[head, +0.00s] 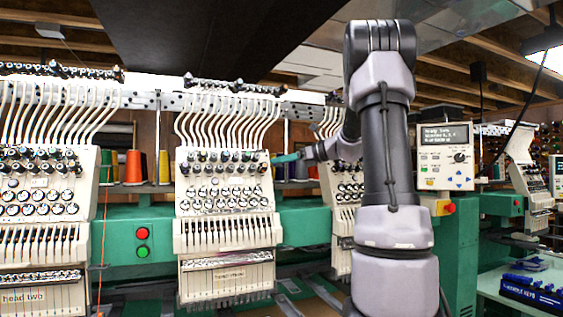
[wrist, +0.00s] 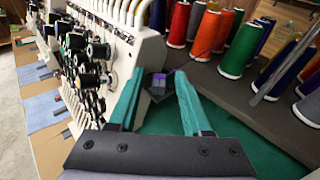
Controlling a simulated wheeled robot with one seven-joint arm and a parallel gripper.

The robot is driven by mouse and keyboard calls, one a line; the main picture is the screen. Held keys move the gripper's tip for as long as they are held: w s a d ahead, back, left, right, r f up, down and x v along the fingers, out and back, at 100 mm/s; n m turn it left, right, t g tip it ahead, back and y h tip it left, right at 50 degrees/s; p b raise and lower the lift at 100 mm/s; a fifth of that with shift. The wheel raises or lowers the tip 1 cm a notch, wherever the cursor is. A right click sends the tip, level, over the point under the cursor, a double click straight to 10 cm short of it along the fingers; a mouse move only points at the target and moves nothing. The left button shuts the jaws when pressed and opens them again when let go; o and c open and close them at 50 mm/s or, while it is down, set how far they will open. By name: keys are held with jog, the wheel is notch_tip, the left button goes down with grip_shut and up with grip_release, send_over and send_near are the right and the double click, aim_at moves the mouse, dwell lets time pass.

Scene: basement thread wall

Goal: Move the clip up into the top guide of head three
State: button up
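Head three appears to be the middle white sewing head (head: 226,225) in the head view; its label is too small to read surely. Its top guides are the row of white curved tubes (head: 222,112). My gripper (head: 276,160) is at this head's right edge, below the tubes, pointing left. In the wrist view my gripper (wrist: 157,78) has two teal fingers standing well apart. A small dark piece with purple and grey patches (wrist: 158,86) shows between the fingertips; I cannot tell whether it is the clip or touches them. No clip is clearly visible in the head view.
Head two (head: 42,215) stands at the left, with an orange thread (head: 103,225) hanging beside it. Coloured thread cones (wrist: 235,45) stand close behind the fingers in the wrist view. A control panel (head: 445,156) is at the right.

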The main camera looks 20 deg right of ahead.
jog(key=v, duration=1.1)
jog(key=s+a+f+n+g+h, duration=0.1)
jog(key=s+a+f+n+g, duration=0.15)
jog(key=s+a+n, duration=0.4)
jog(key=s+a+f+n+g+h, duration=0.2)
jog(key=s+a+f, duration=0.1)
jog(key=a, duration=0.6)
jog(key=s+a+f+n+h, duration=0.1)
jog(key=s+f+n+h, duration=0.2)
jog(key=s+n, duration=0.4)
jog(key=s+a+f+n+h, duration=0.2)
jog(key=s+f+n+h, duration=0.1)
jog(key=s+f+n, duration=0.2)
jog(key=shift+s+a+f+n, duration=0.3)
jog(key=shift+s+f+n, duration=0.1)
jog(key=shift+s+n, duration=0.8)
jog(key=shift+t, duration=0.25)
